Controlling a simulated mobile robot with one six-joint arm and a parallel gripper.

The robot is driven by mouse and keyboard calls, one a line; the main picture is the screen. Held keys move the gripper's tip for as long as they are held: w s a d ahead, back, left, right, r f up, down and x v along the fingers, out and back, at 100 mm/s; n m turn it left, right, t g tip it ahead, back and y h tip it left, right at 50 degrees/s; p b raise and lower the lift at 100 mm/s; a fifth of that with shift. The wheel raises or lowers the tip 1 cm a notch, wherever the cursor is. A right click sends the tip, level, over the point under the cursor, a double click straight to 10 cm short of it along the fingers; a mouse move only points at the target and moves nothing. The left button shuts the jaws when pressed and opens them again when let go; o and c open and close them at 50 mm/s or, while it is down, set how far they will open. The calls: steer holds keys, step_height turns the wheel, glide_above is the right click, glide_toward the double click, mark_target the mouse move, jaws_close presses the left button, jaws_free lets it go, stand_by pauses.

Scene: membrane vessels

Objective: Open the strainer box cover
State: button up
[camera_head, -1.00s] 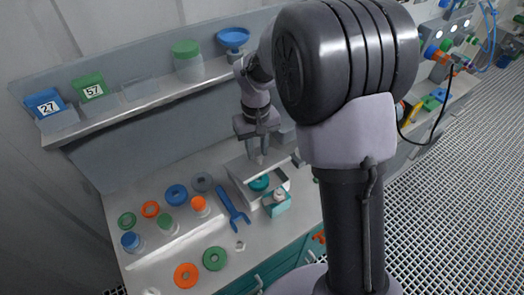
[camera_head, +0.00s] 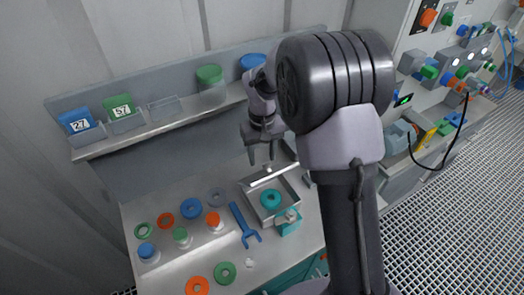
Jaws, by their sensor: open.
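The strainer box (camera_head: 280,213) is a square, metallic box on the bench, with a teal ring (camera_head: 270,199) visible inside its frame. A pale bar (camera_head: 262,176) lies near its back edge; I cannot tell whether this belongs to the cover, or whether a see-through cover lies over the ring. A small teal block with a pale knob (camera_head: 289,222) sits at the box's front right corner. My gripper (camera_head: 262,158) points down just behind and above the box's back edge. Its two fingers are apart with nothing seen between them. Contact with the box cannot be made out.
A blue wrench (camera_head: 243,224) lies left of the box. Several coloured rings and capped jars, including an orange-capped one (camera_head: 213,220), stand further left. A shelf (camera_head: 150,131) behind holds numbered bins and a green-lidded jar (camera_head: 211,86). My arm hides the bench's right part.

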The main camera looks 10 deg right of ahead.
step_height(320, 180, up, 17)
steer(key=p, duration=0.5)
steer(key=shift+r, duration=0.15)
steer(key=shift+c, duration=0.5)
